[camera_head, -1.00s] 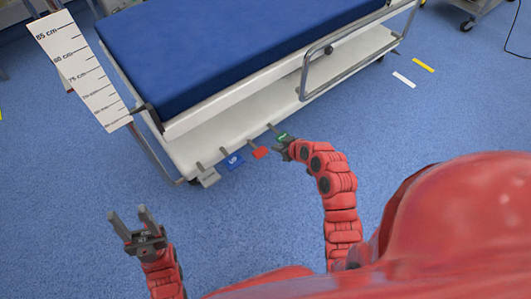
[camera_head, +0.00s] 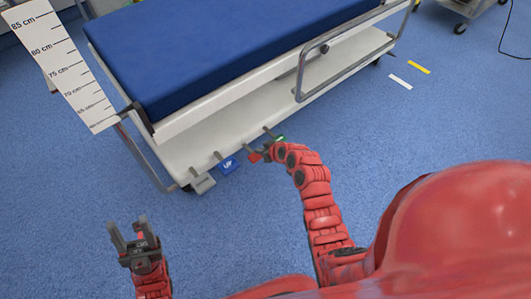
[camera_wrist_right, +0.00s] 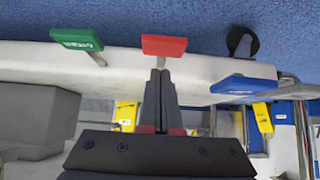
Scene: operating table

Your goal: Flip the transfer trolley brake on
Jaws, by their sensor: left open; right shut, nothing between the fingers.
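The transfer trolley with a blue mattress (camera_head: 215,50) has a row of foot pedals along its near lower edge. They are a grey pedal (camera_head: 203,184), a blue pedal (camera_head: 229,165), a red pedal (camera_head: 255,157) and a green pedal (camera_head: 280,139). My right gripper (camera_head: 266,150) is at the red pedal. In the right wrist view, its shut, empty fingers (camera_wrist_right: 159,73) point at the red pedal (camera_wrist_right: 164,45), just below it; contact is unclear. The green pedal (camera_wrist_right: 77,39) is left of them and the blue pedal (camera_wrist_right: 243,85) right. My left gripper (camera_head: 131,232) is open, empty, away from the trolley.
A height scale board (camera_head: 61,68) stands at the trolley's left end. A metal side rail (camera_head: 298,82) runs along the near side. The blue floor (camera_head: 410,130) in front and to the right is clear, with yellow and white strips on it.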

